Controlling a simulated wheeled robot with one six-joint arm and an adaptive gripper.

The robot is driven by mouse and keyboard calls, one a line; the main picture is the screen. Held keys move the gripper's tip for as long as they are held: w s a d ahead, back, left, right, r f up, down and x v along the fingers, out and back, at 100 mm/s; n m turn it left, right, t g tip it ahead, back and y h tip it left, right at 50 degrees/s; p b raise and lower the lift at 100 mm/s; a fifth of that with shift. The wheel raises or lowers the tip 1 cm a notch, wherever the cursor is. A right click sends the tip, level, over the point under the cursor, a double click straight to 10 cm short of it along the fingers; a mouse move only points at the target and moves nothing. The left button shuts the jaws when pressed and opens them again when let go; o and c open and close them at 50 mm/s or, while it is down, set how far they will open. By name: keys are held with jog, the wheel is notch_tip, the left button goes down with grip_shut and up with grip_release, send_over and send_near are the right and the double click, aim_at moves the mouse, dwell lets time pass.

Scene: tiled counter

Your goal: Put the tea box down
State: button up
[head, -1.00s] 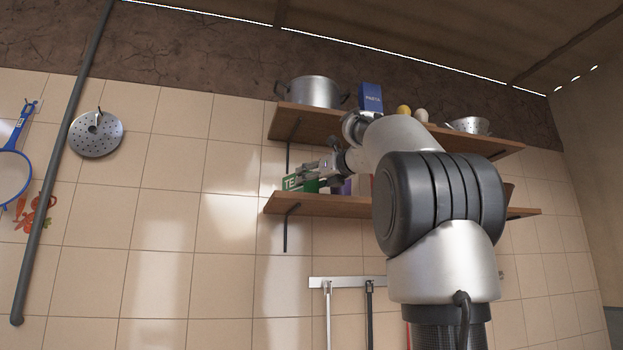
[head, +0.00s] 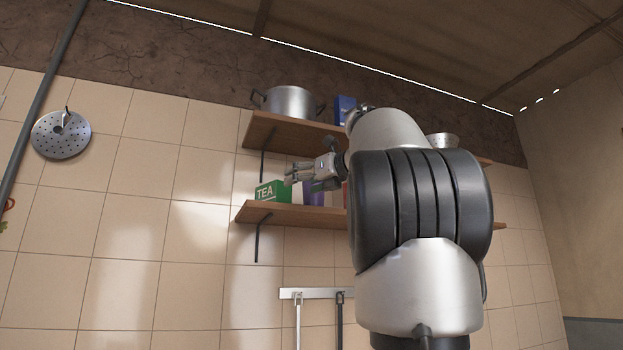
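The green tea box (head: 272,192), with white "TEA" lettering, stands upright near the left end of the lower wooden shelf (head: 300,214). My gripper (head: 291,172) is just above the box's upper right, in front of the shelves. Its fingers look spread, with nothing seen between them. The box appears clear of the fingers, though the small gap is hard to judge from this angle. My arm hides the right part of both shelves.
A purple item (head: 312,193) stands right of the tea box. The upper shelf (head: 262,134) holds a steel pot (head: 289,102), a blue box (head: 344,109) and a metal colander (head: 444,140). A rail (head: 310,293) with hanging utensils is below.

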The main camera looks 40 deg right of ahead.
jog(key=s+a+f+n+g, duration=0.25)
jog(key=f+n, duration=0.25)
jog(key=f, duration=0.5)
jog(key=s+a+f+n+g, duration=0.25)
jog(key=f+n, duration=0.25)
jog(key=f, duration=0.4)
jog(key=s+a+f+n+g, duration=0.25)
jog(key=f+n, duration=0.25)
jog(key=f, duration=0.5)
jog(key=s+a+f+n+g, duration=0.1)
jog(key=s+f+n+g, duration=0.1)
jog(key=s+f+n, duration=0.2)
jog(key=s+a+f+n+g+h, duration=0.1)
jog(key=s+f+n+g, duration=0.1)
jog(key=s+f+n, duration=0.3)
jog(key=s+a+f+n+g, duration=0.1)
jog(key=s+f+n, duration=0.3)
jog(key=f+n, duration=0.6)
notch_tip(320, 180, down, 7)
jog(key=shift+s+f+n+g+h, duration=0.15)
jog(key=shift+s+n+g+h, duration=0.2)
jog(key=shift+g, duration=0.3)
